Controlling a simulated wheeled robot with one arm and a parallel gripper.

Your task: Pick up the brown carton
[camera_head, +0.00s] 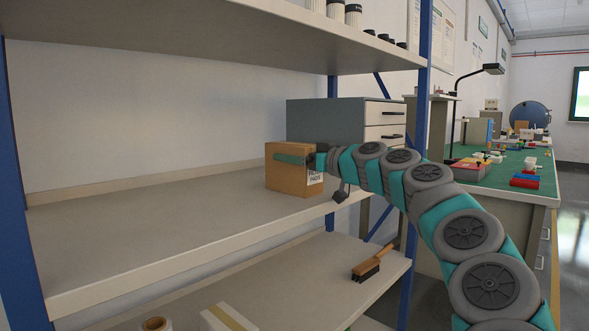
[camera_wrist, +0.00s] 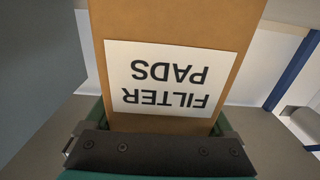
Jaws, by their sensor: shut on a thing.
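The brown carton (camera_head: 291,181) is on the middle shelf of the rack, near the shelf's right end. A white label on it reads "FILTER PADS"; the carton also fills much of the wrist view (camera_wrist: 240,28), where the label is upside down. My gripper (camera_head: 297,159) is at the carton's upper part, with a green finger along its face. In the wrist view the gripper (camera_wrist: 160,130) is shut on the carton, which lies between its fingers. I cannot tell whether the carton's base touches the shelf.
The middle shelf (camera_head: 150,220) is bare to the left. A grey drawer cabinet (camera_head: 335,115) stands behind the carton. A blue upright (camera_head: 423,85) is close on the right. A brush (camera_head: 372,265) lies on the lower shelf. A green-topped workbench (camera_head: 500,172) with several small items is at right.

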